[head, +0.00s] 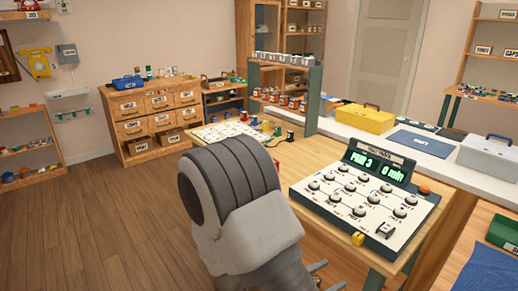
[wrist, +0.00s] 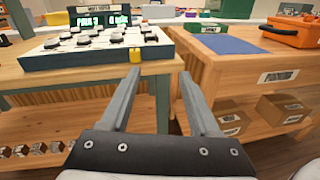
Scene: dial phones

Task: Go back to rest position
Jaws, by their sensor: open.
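My gripper (wrist: 156,100) is open and empty in the wrist view. Its two grey fingers stand apart, pointing at the gap between two wooden benches. In the head view my arm fills the lower middle and hides most of the gripper; only fingertips (head: 325,275) show at the bottom. The panel also shows at upper left in the wrist view (wrist: 90,50). My gripper is apart from it.
The wooden workbench (head: 310,158) bears the panel. A white counter (head: 350,125) behind holds a yellow toolbox (head: 366,118) and a grey case (head: 487,157). A drawer cabinet (head: 150,118) stands at the back wall. The wooden floor (head: 95,225) at left is clear.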

